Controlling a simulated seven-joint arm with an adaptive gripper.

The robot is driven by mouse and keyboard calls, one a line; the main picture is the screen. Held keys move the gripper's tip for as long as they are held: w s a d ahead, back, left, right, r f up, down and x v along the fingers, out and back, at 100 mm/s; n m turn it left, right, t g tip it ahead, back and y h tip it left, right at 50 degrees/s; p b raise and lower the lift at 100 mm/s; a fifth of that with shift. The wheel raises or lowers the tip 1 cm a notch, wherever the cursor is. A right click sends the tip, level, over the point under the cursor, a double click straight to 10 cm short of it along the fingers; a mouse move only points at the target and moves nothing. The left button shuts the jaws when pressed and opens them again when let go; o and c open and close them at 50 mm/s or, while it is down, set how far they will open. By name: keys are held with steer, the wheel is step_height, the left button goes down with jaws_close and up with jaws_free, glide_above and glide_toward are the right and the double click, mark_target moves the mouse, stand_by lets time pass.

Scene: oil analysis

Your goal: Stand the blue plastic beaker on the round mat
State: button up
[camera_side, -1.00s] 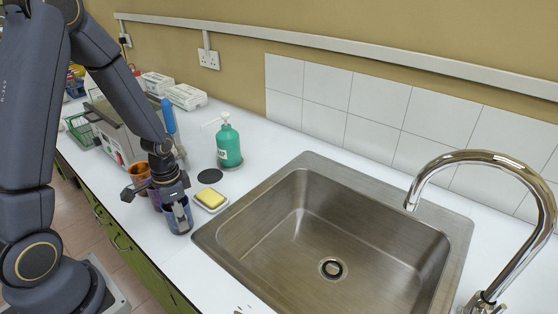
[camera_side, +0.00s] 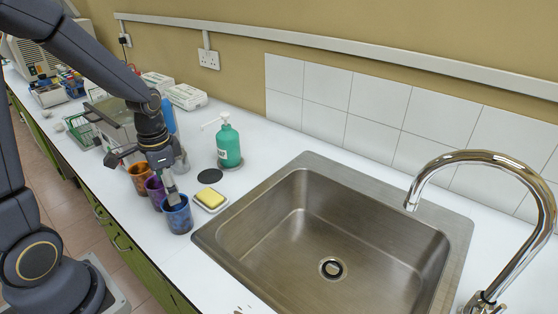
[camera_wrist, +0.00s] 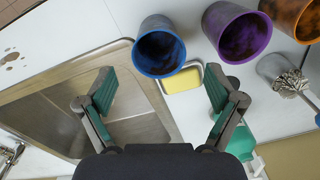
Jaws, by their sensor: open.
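The blue plastic beaker (camera_side: 178,218) stands upright on the white worktop, at the near left corner of the sink. It also shows in the wrist view (camera_wrist: 160,50), mouth open, ahead of the space between my fingers. The dark round mat (camera_side: 209,176) lies flat behind the yellow sponge, with nothing on it.
A purple beaker (camera_side: 154,191) and an orange beaker (camera_side: 138,178) stand in a row beside the blue one. A yellow sponge (camera_side: 210,198) on a dish lies between the blue beaker and the mat. A green soap dispenser (camera_side: 229,147) stands behind the mat. The sink (camera_side: 330,225) is right.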

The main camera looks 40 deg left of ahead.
steer(key=s+d+r+n+t, duration=0.1)
steer(key=d+r, duration=0.4)
steer(key=r, duration=0.7)
steer(key=shift+s+t, duration=0.6)
steer(key=shift+s, duration=0.1)
steer(key=shift+o, duration=0.7)
steer(key=s+d+r+n+t, duration=0.2)
steer(key=s+d+r+t, duration=0.1)
steer(key=s+d, duration=0.2)
steer(key=shift+r+h, duration=0.2)
steer(key=shift+h, duration=0.1)
